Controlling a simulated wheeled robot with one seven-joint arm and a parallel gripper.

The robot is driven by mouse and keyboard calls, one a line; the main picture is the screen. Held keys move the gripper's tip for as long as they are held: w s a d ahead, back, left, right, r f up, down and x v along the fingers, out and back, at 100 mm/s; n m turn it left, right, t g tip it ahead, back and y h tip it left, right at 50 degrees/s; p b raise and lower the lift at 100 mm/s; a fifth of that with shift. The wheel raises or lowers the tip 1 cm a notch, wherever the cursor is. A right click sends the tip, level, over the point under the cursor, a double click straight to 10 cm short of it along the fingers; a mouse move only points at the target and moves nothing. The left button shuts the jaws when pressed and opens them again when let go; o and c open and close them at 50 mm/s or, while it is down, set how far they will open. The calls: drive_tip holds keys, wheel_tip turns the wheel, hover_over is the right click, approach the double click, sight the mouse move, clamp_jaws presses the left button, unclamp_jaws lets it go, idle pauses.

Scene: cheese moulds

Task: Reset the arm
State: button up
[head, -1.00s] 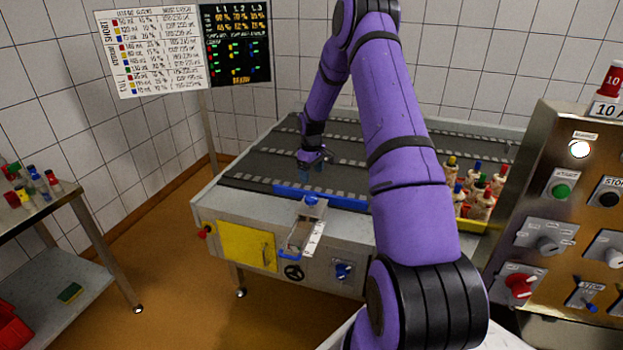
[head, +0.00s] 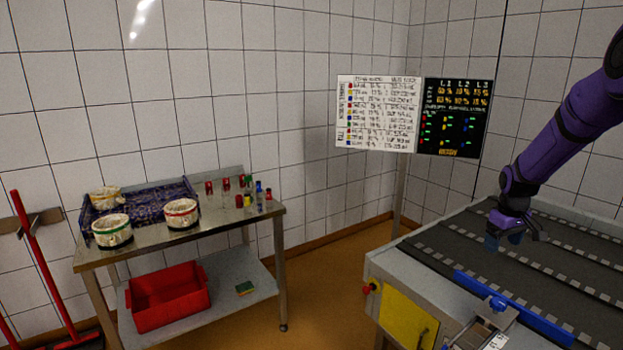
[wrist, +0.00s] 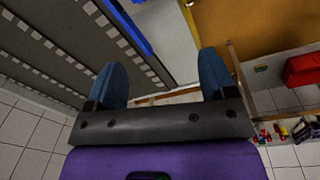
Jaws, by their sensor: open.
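My purple arm (head: 575,125) reaches in from the right edge of the head view. My gripper (head: 503,242) hangs over the dark conveyor belts of the grey machine (head: 385,268). In the wrist view my gripper (wrist: 163,80) shows two blue fingers spread wide apart with nothing between them. It touches nothing that I can see.
A steel table (head: 150,247) at left holds white moulds (head: 112,232), a dark blue crate (head: 140,197) and several small coloured bottles. A red bin (head: 168,298) sits on its lower shelf. A recipe board (head: 377,115) stands behind. Orange floor between table and machine is clear.

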drive_tip(key=s+a+r+m+t, duration=0.1)
drive_tip(key=s+a+r, duration=0.55)
drive_tip(key=r, duration=0.35)
drive_tip(key=s+a+r+t, duration=0.1)
drive_tip(key=s+a+r, duration=0.5)
drive_tip(key=a+r, duration=0.3)
drive_tip(key=s+a+r+t, duration=0.1)
drive_tip(key=s+a, duration=0.2)
drive_tip(key=s, duration=0.4)
drive_tip(key=s+a+r+m, duration=0.1)
drive_tip(key=s+a+r, duration=0.1)
drive_tip(key=s, duration=0.6)
drive_tip(key=s+a+r+t, duration=0.1)
drive_tip(key=s+a, duration=0.3)
drive_tip(key=s, duration=0.4)
drive_tip(key=shift+a+r+t+y, duration=0.3)
drive_tip(key=shift+r+y, duration=0.1)
drive_tip(key=shift+r, duration=0.15)
